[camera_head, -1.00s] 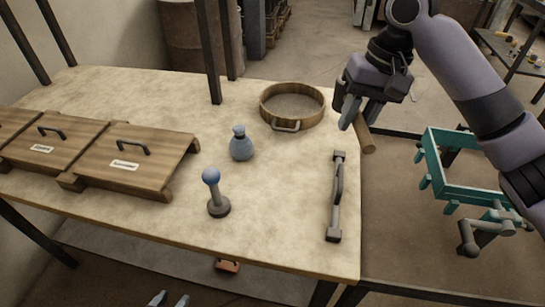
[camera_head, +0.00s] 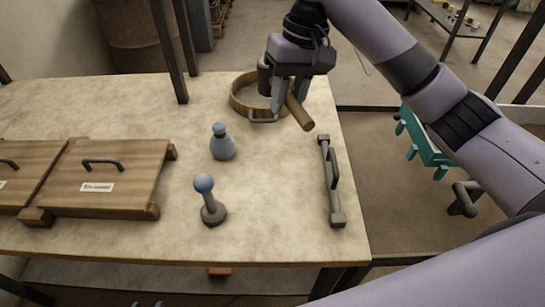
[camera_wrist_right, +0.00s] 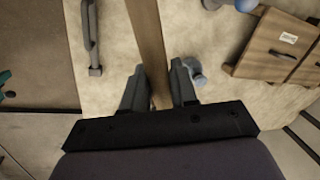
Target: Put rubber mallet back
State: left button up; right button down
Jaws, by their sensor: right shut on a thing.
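My right gripper (camera_head: 287,97) is above the right part of a round wooden ring-shaped tray (camera_head: 237,102) near the back of the table. It is shut on a wooden handle (camera_head: 301,113), which I take for the rubber mallet's. The handle slants down to the right, its free end over the table near the right edge. In the right wrist view the handle (camera_wrist_right: 147,35) runs between the two fingers of the right gripper (camera_wrist_right: 158,85). No mallet head can be made out. My left gripper is not in view.
The pale table (camera_head: 265,205) holds a blue-grey bottle (camera_head: 222,146), a blue-knobbed stand (camera_head: 210,205), a dark bar handle (camera_head: 332,180) along the right edge, and wooden lidded boxes (camera_head: 120,165) at left. Dark posts (camera_head: 168,50) rise behind. A teal frame (camera_head: 425,140) stands to the right.

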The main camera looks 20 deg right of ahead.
notch_tip(320, 180, down, 18)
jog(key=shift+f+b, duration=0.25)
jog(key=shift+b, duration=0.25)
jog(key=shift+f, duration=0.1)
jog(key=c, duration=0.9)
grip_release()
jog(key=r, duration=0.4)
jog(key=d+r, duration=0.1)
jog(key=r, duration=0.3)
jog(key=d+r, duration=0.1)
jog(key=r, duration=0.3)
jog(key=shift+w+d, duration=0.1)
jog(key=shift+d, duration=0.15)
jog(key=shift+f, duration=0.1)
